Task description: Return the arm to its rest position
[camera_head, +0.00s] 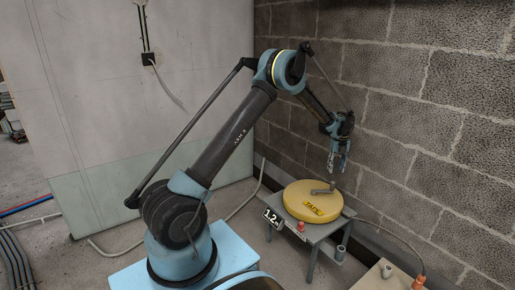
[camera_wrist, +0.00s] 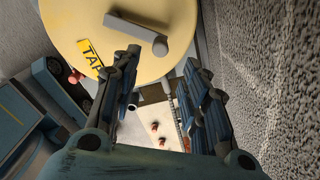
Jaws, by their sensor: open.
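My arm reaches out to the right in the head view, bent at the elbow. My gripper (camera_head: 338,163) points down above the yellow reel (camera_head: 297,204) and a little to its right. In the wrist view my gripper (camera_wrist: 163,90) is open, with its two fingers wide apart and nothing between them. The yellow reel also shows in the wrist view (camera_wrist: 80,25), beyond the left finger. The gripper appears apart from the reel.
The reel lies on a small grey table (camera_head: 317,233) with a "1.2" tag (camera_head: 272,217). A block wall (camera_head: 430,130) stands close on the right. A light bench (camera_head: 378,275) with small fittings is at the lower right. A pale panel (camera_head: 110,90) stands behind.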

